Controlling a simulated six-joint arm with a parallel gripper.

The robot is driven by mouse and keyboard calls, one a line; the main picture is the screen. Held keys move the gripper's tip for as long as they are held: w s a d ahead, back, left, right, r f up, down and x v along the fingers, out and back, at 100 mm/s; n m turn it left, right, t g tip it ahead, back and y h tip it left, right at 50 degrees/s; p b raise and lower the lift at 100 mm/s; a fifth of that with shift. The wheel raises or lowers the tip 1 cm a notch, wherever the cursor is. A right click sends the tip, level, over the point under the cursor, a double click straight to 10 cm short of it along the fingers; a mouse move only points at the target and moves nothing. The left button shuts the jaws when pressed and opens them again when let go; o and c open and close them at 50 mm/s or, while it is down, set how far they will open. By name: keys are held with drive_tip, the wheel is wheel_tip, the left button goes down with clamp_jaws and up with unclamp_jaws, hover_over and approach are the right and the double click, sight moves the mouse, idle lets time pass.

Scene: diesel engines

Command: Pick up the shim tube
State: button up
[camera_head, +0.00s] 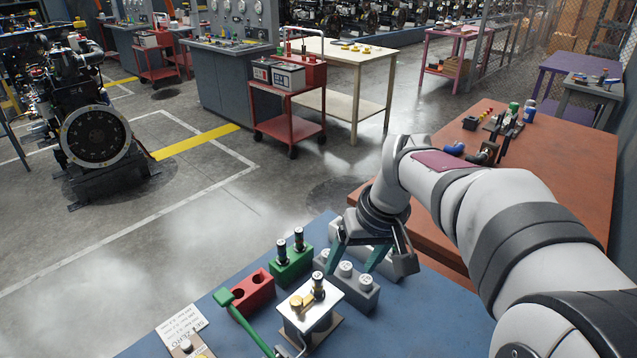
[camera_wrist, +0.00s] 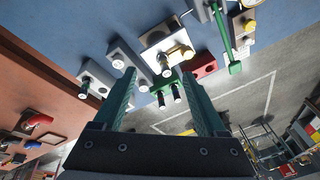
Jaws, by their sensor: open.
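No label shows which part is the shim tube. Small dark tubes with pale tops stand in a green block (camera_head: 291,265). Another dark tube (camera_head: 319,285) stands on a silver-topped fixture (camera_head: 311,315) beside a brass piece. A grey block (camera_head: 361,296) holds several pale-topped cylinders; a lighter grey block is partly hidden behind my fingers. My gripper (camera_head: 350,268) is open and empty above the grey blocks, fingers pointing down. In the wrist view, the green block (camera_wrist: 182,78) and the fixture (camera_wrist: 158,36) show beyond and between the open fingertips (camera_wrist: 158,76).
A red block (camera_head: 252,291) with empty holes sits left of the fixture. A green-handled lever (camera_head: 245,320) and a paper card (camera_head: 182,322) lie near the front left. An orange-brown table (camera_head: 560,160) with parts stands right. The blue bench top (camera_head: 420,325) is clear at right.

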drive_tip(key=w+d+f+n+t, duration=0.1)
drive_tip(key=w+f+n, duration=0.3)
drive_tip(key=w, duration=1.1)
drive_tip(key=shift+n+t, duration=0.3)
drive_tip(key=shift+t, duration=0.1)
drive_tip(key=x, duration=1.6)
drive_tip(key=shift+s+a+f, duration=0.1)
drive_tip(key=shift+s+f, duration=0.15)
clamp_jaws()
